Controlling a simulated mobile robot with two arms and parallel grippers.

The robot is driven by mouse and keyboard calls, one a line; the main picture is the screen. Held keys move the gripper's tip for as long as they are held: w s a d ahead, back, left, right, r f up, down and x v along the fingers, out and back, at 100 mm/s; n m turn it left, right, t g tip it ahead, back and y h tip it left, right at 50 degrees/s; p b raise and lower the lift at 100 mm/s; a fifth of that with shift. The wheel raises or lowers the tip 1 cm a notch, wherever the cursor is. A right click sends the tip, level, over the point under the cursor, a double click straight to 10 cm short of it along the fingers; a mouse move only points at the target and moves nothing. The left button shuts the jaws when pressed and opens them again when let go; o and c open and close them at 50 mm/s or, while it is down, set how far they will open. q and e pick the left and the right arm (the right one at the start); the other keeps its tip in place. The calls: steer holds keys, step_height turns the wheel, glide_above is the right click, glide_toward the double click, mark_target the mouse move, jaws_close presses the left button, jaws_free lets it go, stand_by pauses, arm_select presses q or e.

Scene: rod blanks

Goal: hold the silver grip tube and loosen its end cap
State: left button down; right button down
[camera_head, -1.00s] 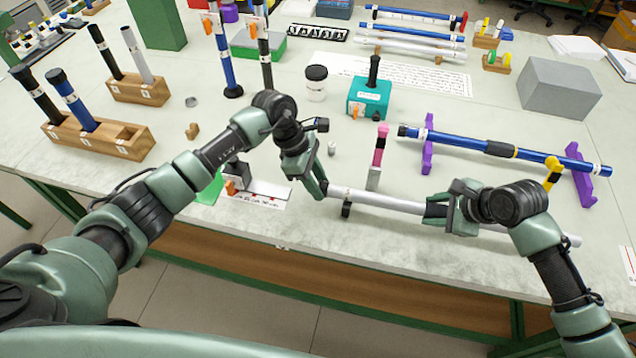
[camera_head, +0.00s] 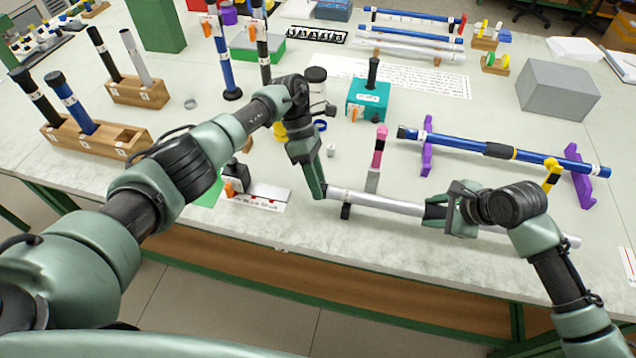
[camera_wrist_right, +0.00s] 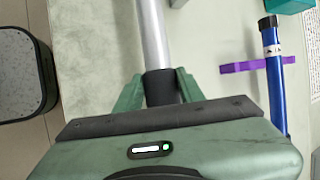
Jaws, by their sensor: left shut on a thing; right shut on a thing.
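The silver grip tube (camera_head: 390,204) lies across the front of the table, running from left to lower right. My left gripper (camera_head: 319,190) is shut at the tube's left end; its fingers hide that end, so I cannot make out the cap. My right gripper (camera_head: 437,212) is shut on the tube right of its middle. In the right wrist view, the silver tube (camera_wrist_right: 154,35) runs away from my right gripper (camera_wrist_right: 159,92), whose fingers close around a dark section of it.
A blue rod (camera_head: 455,142) rests on purple stands (camera_head: 427,140) behind the tube. A pink-topped post (camera_head: 379,150) stands close behind it. A teal box (camera_head: 369,100), a grey box (camera_head: 558,90) and wooden racks (camera_head: 110,142) stand farther back.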

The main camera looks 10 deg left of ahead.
arm_select(q)
steer(key=c, duration=1)
jaws_free()
steer(key=shift+o, duration=0.2)
steer(key=v, duration=1.2)
